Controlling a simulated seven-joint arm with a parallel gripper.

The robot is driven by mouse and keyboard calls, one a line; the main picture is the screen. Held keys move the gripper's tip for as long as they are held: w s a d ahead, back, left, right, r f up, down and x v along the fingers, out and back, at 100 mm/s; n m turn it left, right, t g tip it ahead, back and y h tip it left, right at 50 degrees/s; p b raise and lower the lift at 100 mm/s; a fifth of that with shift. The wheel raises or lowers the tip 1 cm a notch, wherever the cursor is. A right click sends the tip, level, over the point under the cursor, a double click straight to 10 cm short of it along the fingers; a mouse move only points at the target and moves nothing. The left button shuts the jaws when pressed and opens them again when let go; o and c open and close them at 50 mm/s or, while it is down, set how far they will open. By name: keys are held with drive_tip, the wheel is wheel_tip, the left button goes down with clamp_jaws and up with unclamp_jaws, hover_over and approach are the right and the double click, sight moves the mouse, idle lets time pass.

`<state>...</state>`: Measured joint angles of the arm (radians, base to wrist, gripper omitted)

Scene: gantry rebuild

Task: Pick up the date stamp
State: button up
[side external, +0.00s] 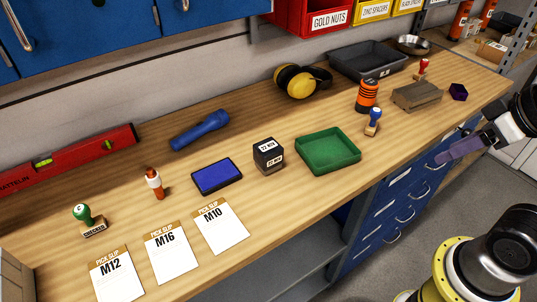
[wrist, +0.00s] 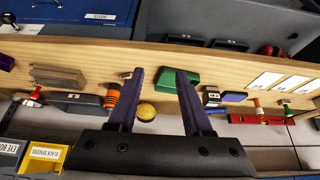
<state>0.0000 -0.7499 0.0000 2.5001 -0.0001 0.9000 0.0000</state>
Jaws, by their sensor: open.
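The date stamp (side external: 268,156) is a dark block with white date labels, standing upright on the wooden bench between the blue ink pad (side external: 217,177) and the green tray (side external: 328,152). It also shows small in the wrist view (wrist: 211,97), right of my fingers, next to the ink pad (wrist: 234,97). My gripper (side external: 444,158) is at the right edge of the side view, off the bench's front edge and far from the date stamp. In the wrist view my gripper (wrist: 160,72) has two purple fingers spread apart with nothing between the tips.
Pick slips (side external: 167,252) lie in front of the ink pad. A blue flashlight (side external: 200,130) and earmuffs (side external: 296,82) lie behind.

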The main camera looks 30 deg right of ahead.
drive_tip(key=shift+o, duration=0.2)
idle(0.3)
drive_tip(key=o, duration=0.7)
